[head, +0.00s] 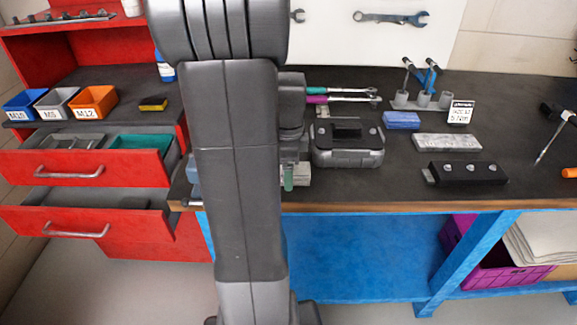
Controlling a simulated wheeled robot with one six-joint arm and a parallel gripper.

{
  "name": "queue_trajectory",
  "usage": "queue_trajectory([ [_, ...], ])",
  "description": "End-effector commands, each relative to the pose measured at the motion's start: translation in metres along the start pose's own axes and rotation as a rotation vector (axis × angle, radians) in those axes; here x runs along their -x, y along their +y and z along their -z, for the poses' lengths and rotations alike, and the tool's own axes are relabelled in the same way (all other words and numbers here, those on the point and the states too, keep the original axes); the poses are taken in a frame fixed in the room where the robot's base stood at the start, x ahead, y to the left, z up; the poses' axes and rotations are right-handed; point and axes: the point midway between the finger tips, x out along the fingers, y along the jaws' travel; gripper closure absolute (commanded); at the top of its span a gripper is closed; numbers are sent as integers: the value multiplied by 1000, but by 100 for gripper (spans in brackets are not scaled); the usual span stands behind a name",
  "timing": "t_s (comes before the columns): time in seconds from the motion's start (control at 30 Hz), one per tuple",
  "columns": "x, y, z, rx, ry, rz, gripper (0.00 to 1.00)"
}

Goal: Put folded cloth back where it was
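A blue folded, layered piece (402,120), which looks like the folded cloth, lies flat on the dark workbench (390,188), right of the grey case. My arm stands upright across the picture, left of the middle. Dark parts near its end show at its right edge, left of the grey case. My gripper's fingers are mostly hidden behind the arm, so I cannot tell whether they are open or hold anything. A small green piece (288,178) shows low beside the arm, and I cannot tell what it belongs to.
The grey case (347,143) stands near the bench middle. A grey block (447,142) and a black block (467,172) lie to the right. A small sign (461,112) and a tool holder (422,99) stand behind. Red drawers (90,168) are pulled out at left.

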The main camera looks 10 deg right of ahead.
Motion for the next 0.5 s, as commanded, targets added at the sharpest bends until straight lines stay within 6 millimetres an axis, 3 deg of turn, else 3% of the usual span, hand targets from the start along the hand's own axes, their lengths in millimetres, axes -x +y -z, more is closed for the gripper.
queue_trajectory([
  [0.17, 15, -1, 0, 0, 0, 4, 17],
  [0.5, 86, -1, 0, 0, 0, 5, 17],
])
